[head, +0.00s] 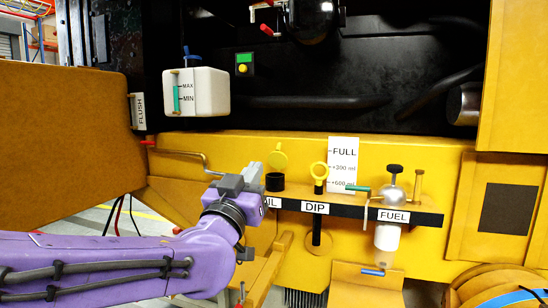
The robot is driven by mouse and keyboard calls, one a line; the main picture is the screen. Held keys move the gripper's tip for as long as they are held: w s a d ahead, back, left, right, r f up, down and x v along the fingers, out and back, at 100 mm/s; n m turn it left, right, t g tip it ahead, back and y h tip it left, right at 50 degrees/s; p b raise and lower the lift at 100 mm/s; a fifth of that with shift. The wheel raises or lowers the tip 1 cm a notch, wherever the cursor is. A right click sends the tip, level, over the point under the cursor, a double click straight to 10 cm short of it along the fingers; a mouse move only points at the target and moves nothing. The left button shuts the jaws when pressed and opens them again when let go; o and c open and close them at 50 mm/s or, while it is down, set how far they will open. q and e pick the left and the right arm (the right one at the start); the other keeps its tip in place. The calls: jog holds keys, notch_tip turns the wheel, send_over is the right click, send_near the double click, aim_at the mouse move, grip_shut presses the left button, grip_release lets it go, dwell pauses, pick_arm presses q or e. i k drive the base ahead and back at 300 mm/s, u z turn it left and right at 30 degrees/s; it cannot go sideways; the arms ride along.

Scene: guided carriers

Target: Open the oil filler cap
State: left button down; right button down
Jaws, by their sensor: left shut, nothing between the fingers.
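The oil filler is at the left end of the black shelf, above a label of which only "IL" shows. Its yellow cap (278,157) stands raised and tilted above the black filler neck (274,182), with a gap between cap and neck. My left gripper (254,174) is shut and empty, just left of the neck and below the cap. I cannot tell whether it touches the neck. It hides part of the shelf's left end and the label. My right gripper is not in view.
A yellow-ringed dipstick (319,173) stands right of the filler, above the DIP label. A fuel filter bowl (388,236) with a lever hangs further right. A white MAX/MIN tank (195,92) is at upper left. A yellow panel (70,140) fills the left side.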

aim_at(277, 160)
jog(key=i, duration=0.9)
